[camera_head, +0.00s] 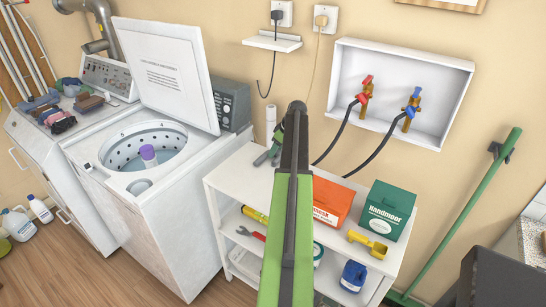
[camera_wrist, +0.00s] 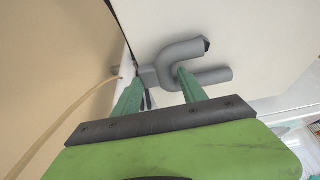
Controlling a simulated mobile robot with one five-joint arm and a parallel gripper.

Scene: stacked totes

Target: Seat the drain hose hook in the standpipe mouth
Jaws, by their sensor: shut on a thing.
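The drain hose hook (camera_wrist: 180,52) is a grey U-shaped tube in the wrist view, with a squarish grey block at its left. My gripper (camera_wrist: 158,82) has its green fingers shut on the hook at this block and near part. In the head view, the hook (camera_head: 265,157) shows small and grey just left of my arm, over the back left of the white shelf top. My gripper (camera_head: 278,140) is partly hidden there by my arm. A short white upright pipe (camera_head: 271,114), likely the standpipe, stands against the wall just above the hook in the picture. The hook appears apart from its top.
The white shelf unit (camera_head: 225,180) carries an orange box (camera_head: 331,204), a green box (camera_head: 388,211) and a yellow scoop (camera_head: 367,244). The open washer (camera_head: 130,190) stands left. A recessed valve box (camera_head: 455,100) with two hoses is right. A green pole (camera_head: 465,210) leans farther right.

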